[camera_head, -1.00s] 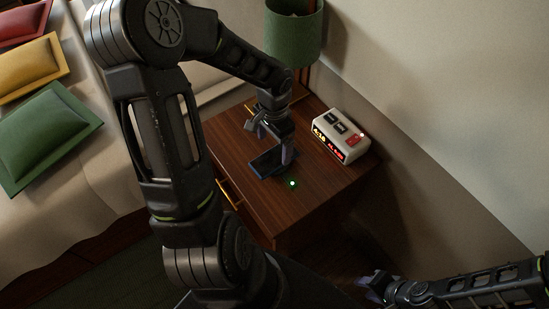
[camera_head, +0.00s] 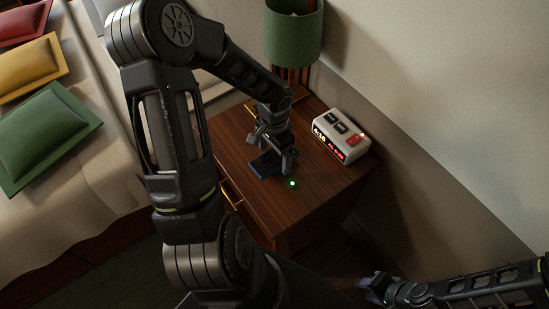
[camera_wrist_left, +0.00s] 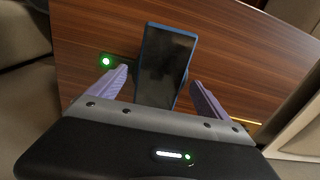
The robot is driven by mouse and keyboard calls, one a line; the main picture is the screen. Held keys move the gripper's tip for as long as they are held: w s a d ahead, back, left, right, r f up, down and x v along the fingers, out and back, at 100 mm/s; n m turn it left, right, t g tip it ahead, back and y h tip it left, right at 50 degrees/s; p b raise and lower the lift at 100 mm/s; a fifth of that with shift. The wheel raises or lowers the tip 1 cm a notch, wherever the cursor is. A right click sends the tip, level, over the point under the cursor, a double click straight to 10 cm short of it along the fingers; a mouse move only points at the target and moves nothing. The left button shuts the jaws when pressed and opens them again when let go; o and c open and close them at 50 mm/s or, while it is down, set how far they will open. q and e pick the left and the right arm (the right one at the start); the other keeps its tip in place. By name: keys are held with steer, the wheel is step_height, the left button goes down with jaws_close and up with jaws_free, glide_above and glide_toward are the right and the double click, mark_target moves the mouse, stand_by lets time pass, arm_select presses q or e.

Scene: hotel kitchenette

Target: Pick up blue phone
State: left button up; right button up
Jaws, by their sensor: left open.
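In the left wrist view the phone (camera_wrist_left: 167,62) shows a dark screen and blue rim. My left gripper (camera_head: 272,153) is right over the phone. In the left wrist view its pale purple fingers (camera_wrist_left: 160,82) are spread, one on each side of the phone's near end, with gaps between. It holds nothing. My right gripper (camera_head: 372,283) is low at the bottom right, away from the nightstand; its opening is too small to judge.
A white alarm clock (camera_head: 341,137) stands right of the phone, near the wall. A green lamp (camera_head: 294,38) stands behind my left forearm. The bed with cushions (camera_head: 48,133) is at left.

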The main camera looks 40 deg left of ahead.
mark_target(274, 158)
arm_select(q)
steer(key=shift+c, duration=0.2)
steer(key=c, duration=1.6)
steer(key=shift+r, duration=0.1)
steer(key=shift+c, duration=0.2)
step_height(274, 158, up, 10)
steer(key=p, duration=0.1)
